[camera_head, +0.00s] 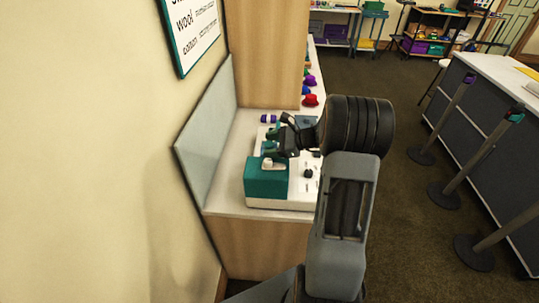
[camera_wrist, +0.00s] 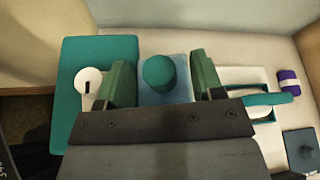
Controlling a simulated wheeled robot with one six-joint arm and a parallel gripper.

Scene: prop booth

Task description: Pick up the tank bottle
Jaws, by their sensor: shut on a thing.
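The tank bottle (camera_wrist: 160,72) shows from above in the wrist view as a round teal cap on a square, pale blue body. In the head view my gripper (camera_head: 273,146) is over the counter, just above a teal and white unit. The bottle is hard to make out there among the dark and teal gripper parts. The bottle's lower part is hidden, so I cannot tell whether it touches what is below.
The teal block (camera_head: 264,182) with a white knob (camera_wrist: 89,80) is left of the bottle. A purple-and-white roll (camera_wrist: 288,80) and a blue-grey box (camera_wrist: 302,150) lie to the right. A pale panel (camera_head: 205,130) borders the counter. Several coloured hats, including a red one (camera_head: 310,100), stand farther back.

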